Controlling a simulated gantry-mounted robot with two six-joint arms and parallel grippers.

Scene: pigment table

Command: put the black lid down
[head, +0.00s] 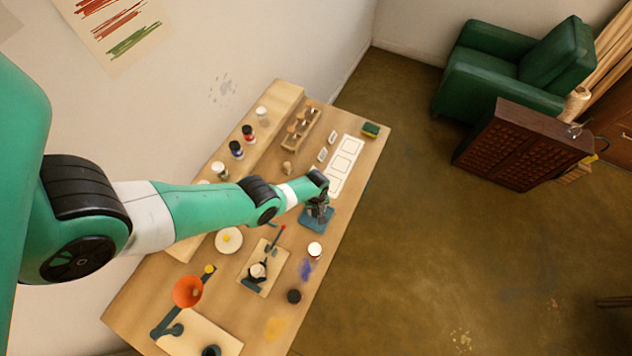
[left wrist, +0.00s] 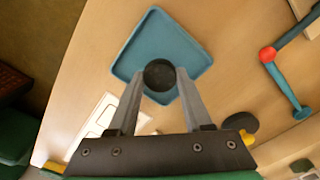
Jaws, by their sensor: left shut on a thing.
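The black lid (left wrist: 159,74) is a small dark disc between the fingertips of my left gripper (left wrist: 160,80) in the left wrist view. My left gripper is shut on it. Lid and fingertips overlap the blue square tray (left wrist: 188,59) in that view; the height of the lid above the tray is hard to tell. In the head view my left gripper (head: 319,208) is over the blue tray (head: 313,226), and I cannot make out the lid clearly there. My right gripper is not in view.
An open-looking jar (head: 315,249) and a dark round thing (head: 294,296) stand near the table's front edge. A red-and-blue tool (left wrist: 268,54) lies beside the tray. A white marked sheet (head: 345,165) lies beyond it. A wooden rack (head: 299,130) stands farther back.

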